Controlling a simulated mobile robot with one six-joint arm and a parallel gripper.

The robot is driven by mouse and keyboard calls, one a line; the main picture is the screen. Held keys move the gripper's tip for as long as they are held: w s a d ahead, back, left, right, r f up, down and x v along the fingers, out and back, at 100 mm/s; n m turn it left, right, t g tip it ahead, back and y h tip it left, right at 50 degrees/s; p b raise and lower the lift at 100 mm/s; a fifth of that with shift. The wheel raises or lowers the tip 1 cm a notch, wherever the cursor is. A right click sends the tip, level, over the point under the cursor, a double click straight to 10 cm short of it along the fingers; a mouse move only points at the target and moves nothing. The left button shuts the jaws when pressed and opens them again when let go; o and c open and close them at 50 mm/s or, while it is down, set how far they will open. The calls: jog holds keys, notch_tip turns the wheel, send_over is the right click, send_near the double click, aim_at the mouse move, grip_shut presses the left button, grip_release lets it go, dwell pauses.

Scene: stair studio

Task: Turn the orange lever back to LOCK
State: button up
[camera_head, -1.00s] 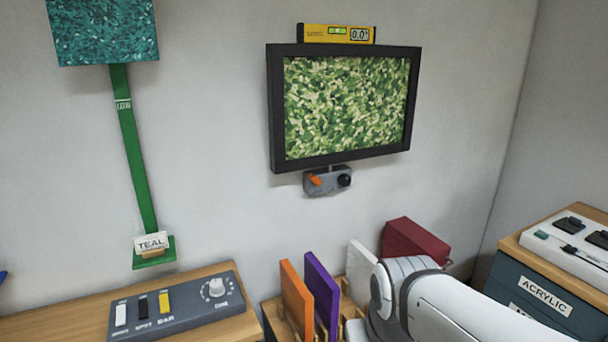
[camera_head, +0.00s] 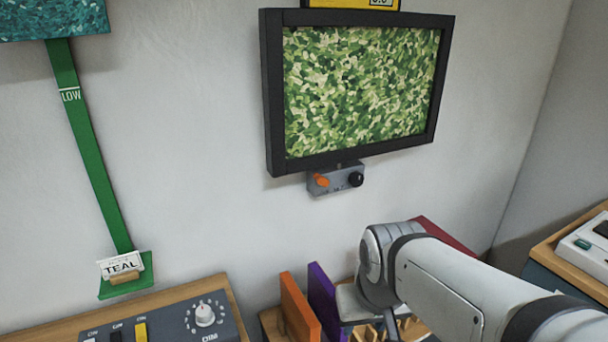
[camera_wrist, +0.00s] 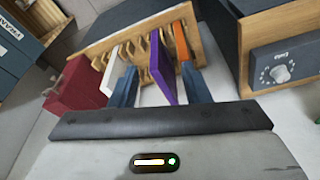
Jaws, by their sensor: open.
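The orange lever (camera_head: 321,180) sits on the left part of a small grey box (camera_head: 336,180) under the framed green picture (camera_head: 358,85). A black round knob (camera_head: 355,179) is on the right of the same box. The lever looks tilted, but its markings are too small to read. My gripper (camera_wrist: 165,88) shows in the wrist view with its two dark fingers apart and nothing held. It points toward the rack of panels, and in the head view my arm is below and right of the lever, apart from it. The lever is not in the wrist view.
A wooden rack (camera_wrist: 130,45) holds orange, purple (camera_wrist: 160,70) and white panels, with a dark red box (camera_wrist: 75,85) beside it. A switch console (camera_head: 165,325) is at lower left, below a green strip with a TEAL card (camera_head: 122,265). The wall around the grey box is clear.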

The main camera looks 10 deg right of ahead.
jog(key=w+d+t+h+b, duration=0.1)
jog(key=w+d+t, duration=0.15)
jog(key=w, duration=0.55)
jog(key=w+d+t+h+b, duration=0.15)
jog(key=w+t, duration=0.25)
jog(key=w, duration=0.4)
jog(key=n+t+y+b, duration=0.3)
jog(key=n+t+y, duration=0.1)
jog(key=t+y, duration=0.4)
send_near(322, 182)
jog(key=x, duration=0.8)
